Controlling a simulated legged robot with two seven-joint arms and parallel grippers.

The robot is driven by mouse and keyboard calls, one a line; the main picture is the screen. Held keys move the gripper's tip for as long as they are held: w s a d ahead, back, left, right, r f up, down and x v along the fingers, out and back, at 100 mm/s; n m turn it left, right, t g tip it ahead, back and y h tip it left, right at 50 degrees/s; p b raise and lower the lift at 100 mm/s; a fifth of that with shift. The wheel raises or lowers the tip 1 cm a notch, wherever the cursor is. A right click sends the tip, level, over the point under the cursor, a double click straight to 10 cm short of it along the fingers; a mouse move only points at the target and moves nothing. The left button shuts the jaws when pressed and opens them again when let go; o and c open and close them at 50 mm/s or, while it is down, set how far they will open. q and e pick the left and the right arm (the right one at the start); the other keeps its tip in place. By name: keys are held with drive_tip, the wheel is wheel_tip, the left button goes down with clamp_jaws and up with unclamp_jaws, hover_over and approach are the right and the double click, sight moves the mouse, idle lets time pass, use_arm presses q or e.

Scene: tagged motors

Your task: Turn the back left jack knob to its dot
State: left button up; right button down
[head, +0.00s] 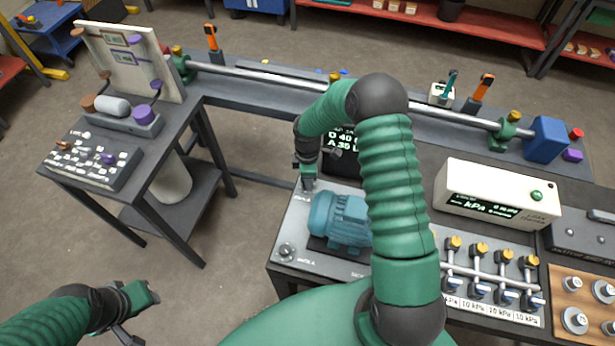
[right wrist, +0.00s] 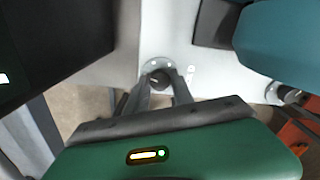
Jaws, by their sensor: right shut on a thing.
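The back left jack knob (right wrist: 158,78) is a small dark knob on a round grey plate on the pale bench top. My right gripper (head: 308,183) reaches down to it, and in the right wrist view its two fingers (right wrist: 160,84) are closed around it. A light mark shows on the knob; I cannot make out its dot. Another jack knob (head: 287,250) sits at the front left corner. My left gripper (head: 140,305) hangs low at the left, away from the bench, its jaw opening unclear.
A black display (head: 341,160) stands behind the motor, partly hidden by my right arm. A valve panel (head: 490,275) and a white kPa gauge box (head: 497,200) stand at the right. A dark side table (head: 170,165) is at the left, with open floor before it.

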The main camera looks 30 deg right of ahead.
drive_tip(key=shift+w+n+p, duration=0.1)
drive_tip(key=shift+n+p, duration=0.25)
drive_tip(key=shift+n, duration=0.95)
drive_tip(key=c, duration=1.1)
unclamp_jaws()
drive_tip(key=shift+r, duration=0.1)
wheel_tip(320, 180, up, 16)
drive_tip(key=b, duration=0.1)
drive_tip(key=shift+r, duration=0.25)
